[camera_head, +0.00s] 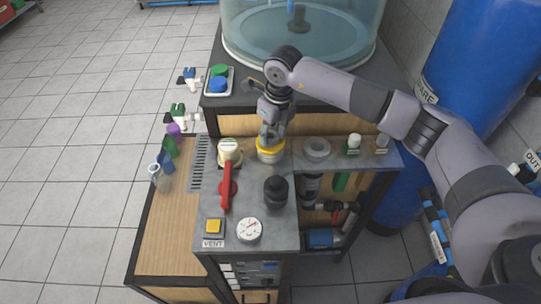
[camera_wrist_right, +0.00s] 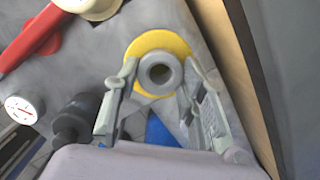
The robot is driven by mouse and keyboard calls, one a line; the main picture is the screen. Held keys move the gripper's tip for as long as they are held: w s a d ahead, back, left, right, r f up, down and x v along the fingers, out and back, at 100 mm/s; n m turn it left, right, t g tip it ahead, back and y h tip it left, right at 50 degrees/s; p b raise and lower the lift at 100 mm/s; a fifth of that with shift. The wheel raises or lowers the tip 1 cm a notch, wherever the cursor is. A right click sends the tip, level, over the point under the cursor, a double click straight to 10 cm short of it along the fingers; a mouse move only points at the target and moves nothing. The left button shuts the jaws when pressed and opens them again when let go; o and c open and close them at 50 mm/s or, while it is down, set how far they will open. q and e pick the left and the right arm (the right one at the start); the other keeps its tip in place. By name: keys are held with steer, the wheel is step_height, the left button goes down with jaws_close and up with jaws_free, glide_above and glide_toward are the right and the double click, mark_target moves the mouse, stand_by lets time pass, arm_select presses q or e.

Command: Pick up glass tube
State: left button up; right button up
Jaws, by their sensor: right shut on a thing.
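My right gripper (camera_head: 267,138) points down at the yellow ring (camera_head: 270,154) on the grey rack top. In the right wrist view its two fingers (camera_wrist_right: 158,80) are shut on a grey hollow round part (camera_wrist_right: 161,72), which stands in the middle of the yellow ring. I cannot tell whether this part is lifted or seated, or whether it is a glass tube. A small clear vessel (camera_head: 155,171) stands on the wooden bench at the left, apart from the gripper. My left gripper is not in view.
A red lever (camera_head: 226,187), a black knob (camera_head: 276,191), a gauge (camera_head: 249,229) and a yellow button (camera_head: 213,226) crowd the rack top. A grey ring (camera_head: 316,148) lies right of the yellow one. A large clear tank (camera_head: 300,40) stands behind. Blue cylinders (camera_head: 470,70) stand right.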

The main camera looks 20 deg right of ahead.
steer(key=shift+r, duration=0.1)
step_height(320, 180, up, 28)
steer(key=b, duration=0.5)
stand_by(0.4)
steer(key=s+d+f+p, duration=0.3)
steer(key=d+f, duration=0.5)
steer(key=d, duration=0.5)
steer(key=shift+d+f+p, duration=0.15)
steer(key=shift+f+p, duration=0.1)
steer(key=shift+p, duration=0.25)
